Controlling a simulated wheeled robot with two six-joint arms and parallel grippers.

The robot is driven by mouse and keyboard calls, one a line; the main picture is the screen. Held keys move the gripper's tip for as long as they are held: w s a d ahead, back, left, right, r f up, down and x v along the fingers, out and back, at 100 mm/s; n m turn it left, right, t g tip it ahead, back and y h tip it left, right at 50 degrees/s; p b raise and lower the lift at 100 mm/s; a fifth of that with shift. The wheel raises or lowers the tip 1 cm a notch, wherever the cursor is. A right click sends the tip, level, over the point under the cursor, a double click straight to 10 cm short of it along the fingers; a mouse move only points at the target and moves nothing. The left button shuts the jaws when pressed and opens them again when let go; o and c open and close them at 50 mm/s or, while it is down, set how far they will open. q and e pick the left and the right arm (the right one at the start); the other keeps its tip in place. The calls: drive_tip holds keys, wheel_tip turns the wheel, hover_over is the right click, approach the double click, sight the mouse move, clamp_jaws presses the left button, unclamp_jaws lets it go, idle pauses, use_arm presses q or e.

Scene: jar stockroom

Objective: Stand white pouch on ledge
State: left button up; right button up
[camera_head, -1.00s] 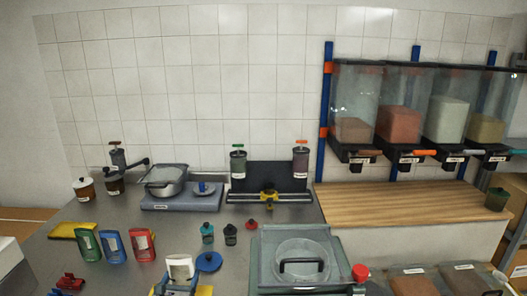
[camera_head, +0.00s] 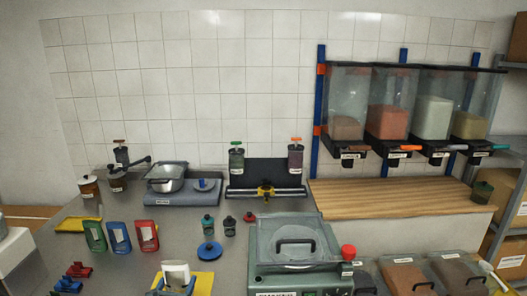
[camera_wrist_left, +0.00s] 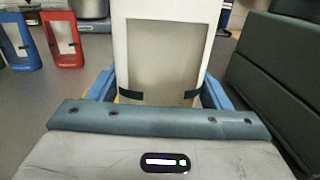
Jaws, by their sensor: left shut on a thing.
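The white pouch (camera_head: 176,272) stands upright in my left gripper (camera_head: 175,287), near the front edge of the head view. In the left wrist view the pouch (camera_wrist_left: 163,58) has a white border and a greyish panel. The blue fingers of my left gripper (camera_wrist_left: 158,95) are shut on its lower part from both sides. The pouch's bottom is hidden. The wooden ledge (camera_head: 390,199) lies at the right, under the dispensers, with most of its top bare. My right gripper is not in view.
Green, blue and red pouches (camera_head: 119,237) stand left of my gripper. A blue lid (camera_head: 209,252) and a yellow sheet (camera_head: 205,281) lie close by. A grey machine (camera_head: 295,258) stands between my gripper and the ledge. A dark green jar (camera_head: 482,191) stands at the ledge's right end.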

use_arm(q)
drive_tip(key=shift+s+r, duration=0.4)
drive_tip(key=shift+s, duration=0.25)
drive_tip(key=s+d+r+m+g+h, duration=0.3)
drive_tip(key=s+r+m+g+h, duration=0.25)
drive_tip(key=s, duration=0.45)
drive_tip(key=s+d+r+m+g+h, duration=0.2)
drive_tip(key=s+d+r+m+h, duration=0.15)
drive_tip(key=s+r+h, duration=0.55)
drive_tip(key=s+f+n+t+y+b, duration=0.3)
drive_tip(key=s+f+n+t+y, duration=0.3)
drive_tip(key=n+y, duration=0.4)
drive_tip(key=shift+a+f+t+y, duration=0.25)
drive_tip(key=shift+f+t+y, duration=0.6)
drive_tip(key=shift+y, duration=2.3)
